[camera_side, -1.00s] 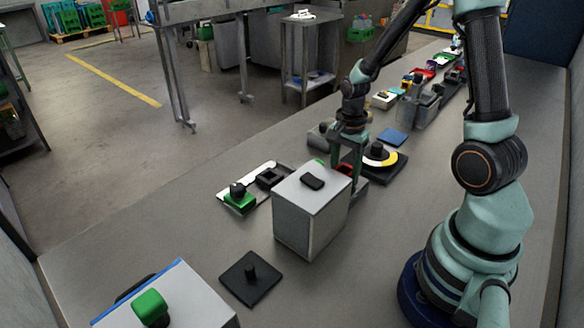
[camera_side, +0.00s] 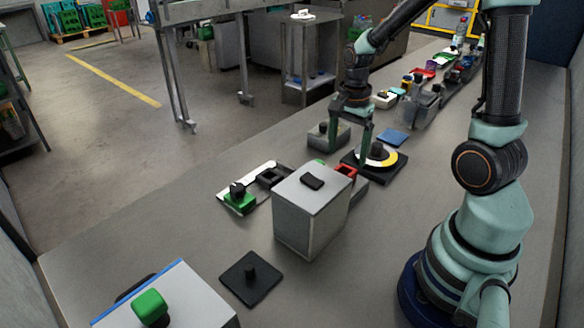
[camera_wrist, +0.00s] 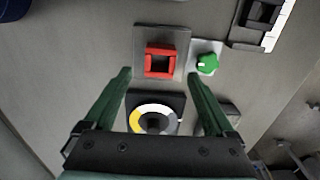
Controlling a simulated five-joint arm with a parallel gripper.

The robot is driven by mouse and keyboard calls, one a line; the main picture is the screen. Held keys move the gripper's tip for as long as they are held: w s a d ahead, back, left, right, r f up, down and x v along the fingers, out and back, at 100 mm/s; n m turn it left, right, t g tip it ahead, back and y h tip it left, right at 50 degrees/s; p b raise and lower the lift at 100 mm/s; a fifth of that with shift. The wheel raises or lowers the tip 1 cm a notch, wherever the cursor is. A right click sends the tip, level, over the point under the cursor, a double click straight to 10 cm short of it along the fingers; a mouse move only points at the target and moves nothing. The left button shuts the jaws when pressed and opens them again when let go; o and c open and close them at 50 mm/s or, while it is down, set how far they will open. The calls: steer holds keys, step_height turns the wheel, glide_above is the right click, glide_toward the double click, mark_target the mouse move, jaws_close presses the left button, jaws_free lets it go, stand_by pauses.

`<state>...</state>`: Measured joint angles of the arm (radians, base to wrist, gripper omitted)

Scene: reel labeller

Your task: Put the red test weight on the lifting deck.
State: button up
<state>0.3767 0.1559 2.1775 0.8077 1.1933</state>
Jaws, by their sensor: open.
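The red test weight (camera_wrist: 160,61), a squarish red piece with a dark middle, sits on a flat grey square plate (camera_wrist: 142,38), which looks like the lifting deck. In the side view the red weight (camera_side: 347,171) and the plate (camera_side: 361,188) are partly hidden behind a grey box. My gripper (camera_side: 350,147) is open and empty, above and a little behind the weight. In the wrist view, the fingers of my gripper (camera_wrist: 159,76) are spread wide, with the weight ahead between the tips, apart from both.
A green knob (camera_wrist: 207,64) is right beside the plate. A black base with a yellow-and-white dial (camera_side: 382,158) stands close by. The tall grey box (camera_side: 305,215) is in front.

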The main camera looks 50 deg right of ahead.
steer(key=s+a+r+n+t, duration=0.3)
steer(key=a+r+n+t, duration=0.2)
steer(key=a+r+n, duration=0.7)
step_height(320, 180, up, 2)
steer(key=n, duration=0.6)
steer(key=shift+a+t, duration=0.25)
steer(key=shift+t, duration=0.05)
